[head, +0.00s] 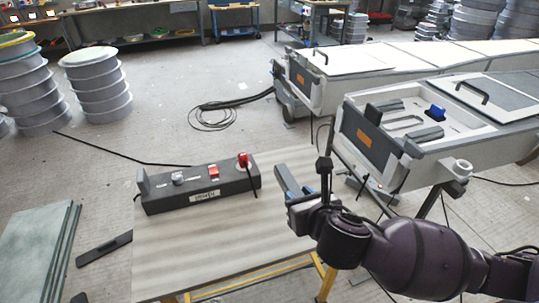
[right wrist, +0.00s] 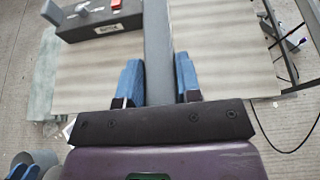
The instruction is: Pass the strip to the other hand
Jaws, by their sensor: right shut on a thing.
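The strip (right wrist: 158,45) is a long grey piece in the right wrist view. It runs from between my right gripper's blue fingers up to the top edge of that view. My right gripper (right wrist: 158,82) is shut on it, one finger on each side. My left gripper cannot be made out in the head view.
A dark control box (head: 200,187) with red knobs stands on the pale table (head: 220,240); the table's front part is clear. A mould machine (head: 370,140) stands right of the table. Cables lie on the floor, and a green-grey panel stack (head: 35,250) is at left.

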